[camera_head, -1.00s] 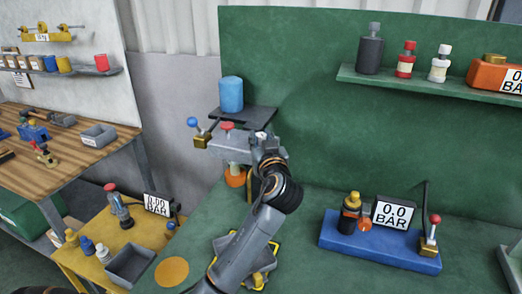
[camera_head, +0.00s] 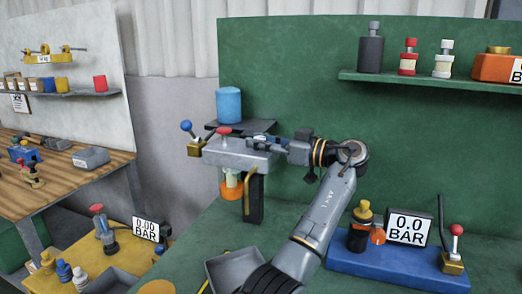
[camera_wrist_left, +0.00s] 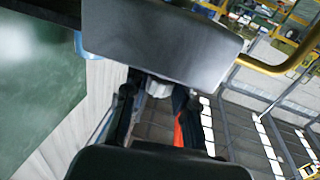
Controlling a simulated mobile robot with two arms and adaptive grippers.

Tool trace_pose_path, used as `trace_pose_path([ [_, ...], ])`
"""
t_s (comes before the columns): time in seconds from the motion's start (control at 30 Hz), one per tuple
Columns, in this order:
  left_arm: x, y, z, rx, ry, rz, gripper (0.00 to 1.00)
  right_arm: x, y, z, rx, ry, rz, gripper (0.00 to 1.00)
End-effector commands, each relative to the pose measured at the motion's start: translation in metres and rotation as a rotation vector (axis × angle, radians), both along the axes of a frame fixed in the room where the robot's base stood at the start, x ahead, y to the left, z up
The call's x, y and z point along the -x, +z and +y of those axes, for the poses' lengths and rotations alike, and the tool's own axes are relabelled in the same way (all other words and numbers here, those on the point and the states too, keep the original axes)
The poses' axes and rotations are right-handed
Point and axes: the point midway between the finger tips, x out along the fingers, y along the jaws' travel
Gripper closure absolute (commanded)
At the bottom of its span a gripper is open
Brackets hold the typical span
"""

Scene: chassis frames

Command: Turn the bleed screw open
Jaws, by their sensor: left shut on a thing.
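A grey block (camera_head: 235,152) with a red knob (camera_head: 223,131) on top, a blue-tipped lever at its left and an orange-and-white cylinder (camera_head: 231,185) below stands at the left end of the green bench. My left gripper (camera_head: 262,140) reaches in from the right, level, at the right part of this block. Its fingers are shut on a small pale part, seemingly the bleed screw (camera_wrist_left: 158,88), in the left wrist view. The grip is mostly hidden by the fingers and the block. My right gripper is not in view.
A blue cylinder (camera_head: 229,104) stands on a dark shelf behind the block. A grey tray (camera_head: 232,268) lies in front. Bottles stand on the upper shelf (camera_head: 430,80).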

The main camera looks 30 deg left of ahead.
Motion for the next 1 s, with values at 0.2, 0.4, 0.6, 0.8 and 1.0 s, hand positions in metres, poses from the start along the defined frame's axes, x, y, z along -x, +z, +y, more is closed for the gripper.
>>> trace_pose_path([
  [0.2, -0.0006, 0.0026, 0.0012, -0.003, 0.099, -0.001, 1.00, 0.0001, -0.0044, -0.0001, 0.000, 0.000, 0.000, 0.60],
  [0.4, -0.0007, 0.0025, 0.0013, -0.004, 0.150, -0.001, 1.00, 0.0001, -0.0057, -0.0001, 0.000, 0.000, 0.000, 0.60],
  [0.6, -0.0006, 0.0026, 0.0014, -0.004, 0.170, -0.003, 1.00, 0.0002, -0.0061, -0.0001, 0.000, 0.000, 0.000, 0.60],
  [0.8, -0.0006, 0.0027, 0.0015, -0.003, 0.172, -0.003, 1.00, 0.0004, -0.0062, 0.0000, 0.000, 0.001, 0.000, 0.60],
  [1.0, -0.0006, 0.0028, 0.0016, -0.004, 0.172, -0.003, 0.70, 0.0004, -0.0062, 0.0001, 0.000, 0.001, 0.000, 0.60],
])
